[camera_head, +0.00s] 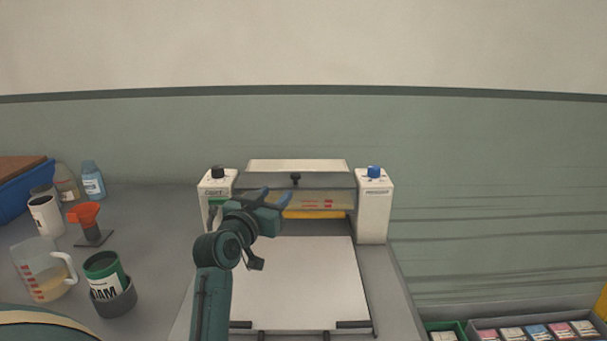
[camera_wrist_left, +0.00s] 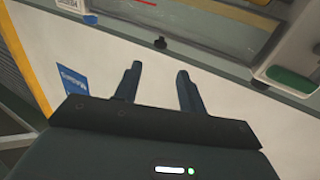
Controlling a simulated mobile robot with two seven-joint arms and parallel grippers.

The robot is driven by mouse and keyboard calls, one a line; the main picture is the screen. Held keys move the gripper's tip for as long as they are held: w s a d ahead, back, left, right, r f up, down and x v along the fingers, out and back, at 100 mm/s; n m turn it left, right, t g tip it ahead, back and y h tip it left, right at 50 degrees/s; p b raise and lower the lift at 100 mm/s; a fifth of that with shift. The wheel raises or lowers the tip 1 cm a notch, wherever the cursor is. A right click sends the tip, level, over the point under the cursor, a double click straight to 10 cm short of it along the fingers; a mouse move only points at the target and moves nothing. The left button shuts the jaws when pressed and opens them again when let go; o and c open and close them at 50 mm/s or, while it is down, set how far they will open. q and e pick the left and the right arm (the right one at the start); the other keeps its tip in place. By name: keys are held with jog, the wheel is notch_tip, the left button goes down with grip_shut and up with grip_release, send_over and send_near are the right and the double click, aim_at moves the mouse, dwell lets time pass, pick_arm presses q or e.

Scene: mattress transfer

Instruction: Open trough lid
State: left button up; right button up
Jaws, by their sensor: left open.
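The machine has a trough between two white end posts. Its grey lid (camera_head: 265,181) lies across the top and looks closed, with a small black knob (camera_head: 295,179) near the middle. My left gripper (camera_head: 277,199) is open and empty in front of the trough, a little below and left of the knob. In the left wrist view, my left gripper's two fingers (camera_wrist_left: 159,71) are spread apart, with the black knob (camera_wrist_left: 160,43) just beyond their tips and not between them. My left arm hides part of the machine's left front. My right gripper is not in view.
The left post has a black dial (camera_head: 217,172), the right post a blue dial (camera_head: 374,172). A white sheet (camera_head: 312,285) lies before the trough. A jug (camera_head: 45,270), a green can (camera_head: 104,268) and an orange funnel (camera_head: 85,214) stand left. Boxes (camera_head: 537,331) sit lower right.

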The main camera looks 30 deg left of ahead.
aim_at(294, 177)
pick_arm(q)
jog(key=w, duration=0.4)
jog(key=w+a, duration=0.1)
jog(key=w, duration=0.3)
jog(key=w+a, duration=0.1)
jog(key=w, duration=0.3)
jog(key=shift+p, duration=0.35)
jog(key=shift+c, duration=0.4)
grip_shut()
